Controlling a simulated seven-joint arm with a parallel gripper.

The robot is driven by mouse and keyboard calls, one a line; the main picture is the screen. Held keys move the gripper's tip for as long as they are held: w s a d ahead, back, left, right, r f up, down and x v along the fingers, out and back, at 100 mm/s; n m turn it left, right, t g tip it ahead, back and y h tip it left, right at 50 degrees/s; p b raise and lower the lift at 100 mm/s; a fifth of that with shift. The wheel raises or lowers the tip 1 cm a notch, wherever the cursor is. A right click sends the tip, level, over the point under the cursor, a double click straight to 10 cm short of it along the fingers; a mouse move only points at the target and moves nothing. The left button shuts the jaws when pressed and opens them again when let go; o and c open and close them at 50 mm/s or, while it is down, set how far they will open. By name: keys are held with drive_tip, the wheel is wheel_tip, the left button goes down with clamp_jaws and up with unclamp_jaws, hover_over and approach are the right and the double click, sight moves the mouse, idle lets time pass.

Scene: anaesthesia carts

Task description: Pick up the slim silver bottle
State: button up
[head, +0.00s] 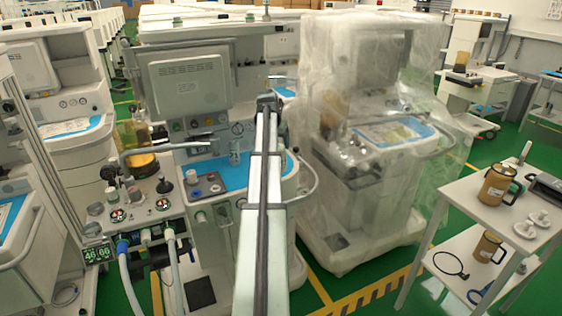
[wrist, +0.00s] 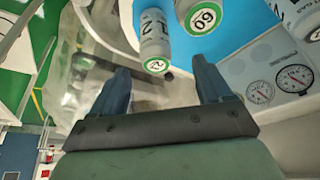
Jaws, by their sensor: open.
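A slim silver-grey bottle (head: 234,152) stands on the blue mat (head: 236,178) of the middle cart in the head view. In the wrist view a slim silver-grey cylinder (wrist: 153,36) with a green-ringed end is at the top centre, and I take it to be this bottle. My gripper (wrist: 161,68) is open, with the cylinder's near end showing between and beyond its two dark fingers. Nothing is held. I cannot tell whether the fingers are level with it. In the head view my arm hides part of the mat and my fingers are not clear.
A second grey cylinder (wrist: 203,17), marked 60 with a green ring, is close to its right. Dial gauges (wrist: 260,92) are on the cart panel at right. A plastic-draped cart (head: 370,130) stands right of my arm. A white side table (head: 500,210) is at far right.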

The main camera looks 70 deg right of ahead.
sight(279, 149)
drive_tip(key=x, duration=0.4)
drive_tip(key=shift+f, duration=0.25)
drive_tip(key=shift+s+x, duration=0.2)
drive_tip(key=shift+x, duration=1.15)
drive_tip(key=shift+s+x, duration=0.15)
drive_tip(key=shift+x, duration=1.2)
drive_tip(key=shift+c, duration=0.3)
drive_tip(key=shift+r, duration=0.1)
drive_tip(key=c, duration=1)
